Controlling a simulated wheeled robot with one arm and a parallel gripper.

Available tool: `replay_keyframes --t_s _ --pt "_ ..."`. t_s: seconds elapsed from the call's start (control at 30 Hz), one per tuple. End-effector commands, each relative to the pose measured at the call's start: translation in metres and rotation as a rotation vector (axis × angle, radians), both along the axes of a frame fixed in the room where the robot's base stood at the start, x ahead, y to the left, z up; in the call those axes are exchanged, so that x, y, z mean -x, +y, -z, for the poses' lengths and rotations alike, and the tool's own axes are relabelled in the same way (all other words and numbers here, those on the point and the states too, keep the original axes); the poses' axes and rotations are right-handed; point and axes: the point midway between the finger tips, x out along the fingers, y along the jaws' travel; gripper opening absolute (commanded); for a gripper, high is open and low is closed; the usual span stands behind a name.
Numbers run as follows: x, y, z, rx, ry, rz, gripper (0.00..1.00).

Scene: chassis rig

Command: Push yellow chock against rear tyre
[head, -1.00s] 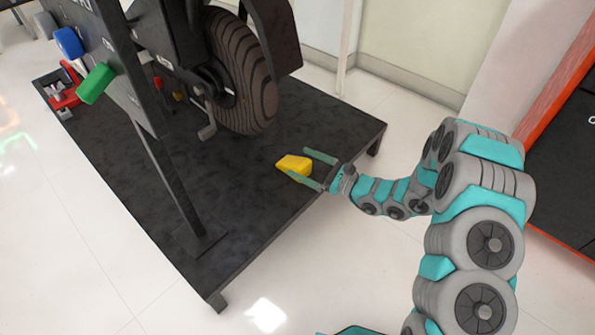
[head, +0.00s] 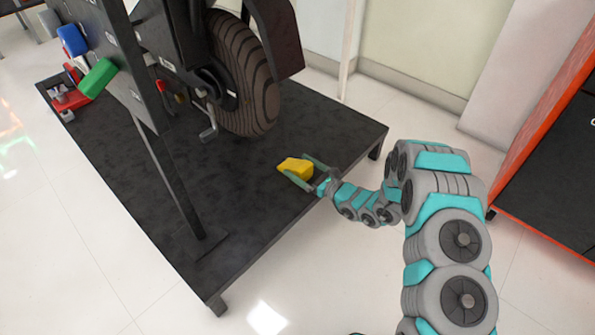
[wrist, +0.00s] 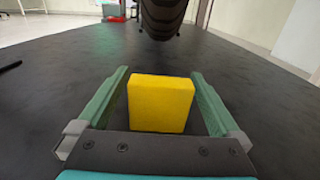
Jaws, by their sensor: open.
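The yellow chock (head: 296,167) lies on the dark platform (head: 240,225), short of the rear tyre (head: 245,85), with bare platform between them. In the wrist view the chock (wrist: 160,103) stands between my gripper's two green fingers, with a gap on each side. My gripper (head: 298,169) is open around the chock, low over the platform; it also shows in the wrist view (wrist: 158,85). The tyre (wrist: 163,15) appears straight beyond the chock at the top of the wrist view, its lower end just above the chock's top edge. Whether the palm touches the chock is unclear.
A dark post (head: 180,185) with a foot plate stands on the platform at left. A pedal (head: 209,130) hangs beside the tyre. Green (head: 98,78) and blue (head: 72,40) handles are at upper left. An orange-edged cabinet (head: 550,150) is at right.

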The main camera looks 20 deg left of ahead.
Motion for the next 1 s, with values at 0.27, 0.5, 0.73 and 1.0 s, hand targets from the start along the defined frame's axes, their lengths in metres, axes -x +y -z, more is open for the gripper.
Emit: replay_keyframes --t_s 0.27,0.5,0.73,1.0 --pt "-0.0058 0.0128 -0.0012 -0.002 -0.001 0.001 1.0" --pt "-0.0055 0.0126 -0.001 -0.001 0.0 0.001 0.85" --pt "-0.0055 0.0125 -0.0009 -0.001 0.0 0.001 0.59" --pt "-0.0052 0.0124 -0.0008 -0.001 0.0 0.001 0.29"
